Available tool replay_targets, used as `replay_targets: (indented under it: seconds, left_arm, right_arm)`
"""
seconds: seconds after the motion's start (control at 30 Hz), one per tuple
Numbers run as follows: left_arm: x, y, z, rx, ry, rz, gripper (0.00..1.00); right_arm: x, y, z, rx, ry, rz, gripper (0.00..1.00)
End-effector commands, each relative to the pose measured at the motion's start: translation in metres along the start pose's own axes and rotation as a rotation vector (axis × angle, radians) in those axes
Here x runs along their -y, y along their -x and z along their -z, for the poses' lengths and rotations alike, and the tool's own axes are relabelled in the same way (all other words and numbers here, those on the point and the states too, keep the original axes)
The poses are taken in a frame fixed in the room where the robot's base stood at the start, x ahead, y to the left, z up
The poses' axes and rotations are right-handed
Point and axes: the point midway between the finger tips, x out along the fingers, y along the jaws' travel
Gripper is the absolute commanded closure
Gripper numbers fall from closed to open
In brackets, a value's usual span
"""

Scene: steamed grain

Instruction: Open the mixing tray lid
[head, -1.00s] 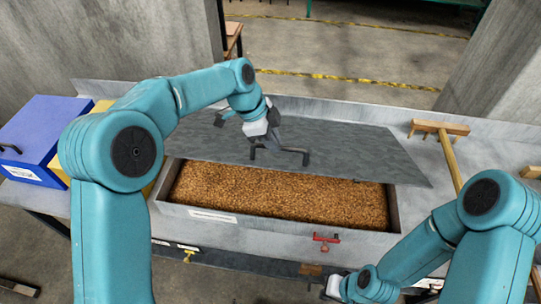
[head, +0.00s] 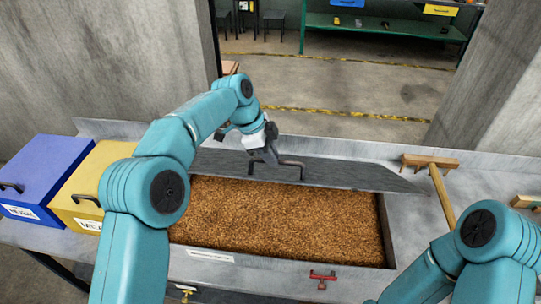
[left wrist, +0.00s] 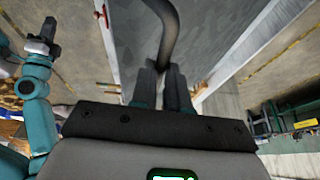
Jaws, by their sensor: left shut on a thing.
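The mixing tray (head: 390,232) is a long grey box full of brown grain (head: 280,218). Its grey lid (head: 345,174) is tilted over the back part of the tray, so most of the grain shows. My left gripper (head: 264,160) is shut on the lid's dark bar handle (head: 290,164). In the left wrist view the jaws (left wrist: 163,80) close on the handle (left wrist: 172,22), with the lid surface behind. My right gripper (left wrist: 42,38) shows small in the left wrist view, apart from the lid; its jaw state is unclear. It is out of the head view.
A blue box (head: 42,180) and a yellow box (head: 92,185) stand left of the tray. A wooden-handled tool (head: 438,185) lies to the right. A red clamp-like part (head: 322,278) is on the tray's front. Concrete pillars flank the back.

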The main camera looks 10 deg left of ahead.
Motion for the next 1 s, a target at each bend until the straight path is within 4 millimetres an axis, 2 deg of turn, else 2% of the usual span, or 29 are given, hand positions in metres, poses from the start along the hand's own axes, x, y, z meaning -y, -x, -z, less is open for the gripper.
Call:
replay_targets:
  seconds: [0.03, 0.07, 0.13, 1.0]
  left_arm:
    - [0.0036, -0.0043, -0.0053, 0.007, 0.003, 0.012, 1.00]
    - [0.0036, -0.0044, -0.0054, 0.007, 0.003, 0.012, 0.82]
    - [0.0036, -0.0040, -0.0050, 0.006, 0.003, 0.013, 0.60]
    - [0.0031, -0.0008, -0.0009, 0.001, 0.000, 0.014, 0.60]
  right_arm:
    - [-0.0004, -0.0010, 0.0001, 0.000, 0.000, 0.000, 1.00]
    - [-0.0004, -0.0010, 0.0001, 0.000, 0.000, 0.000, 1.00]
    - [-0.0004, -0.0010, 0.0000, 0.000, 0.000, 0.000, 1.00]
    - [-0.0001, -0.0002, 0.0001, 0.000, 0.000, 0.000, 1.00]
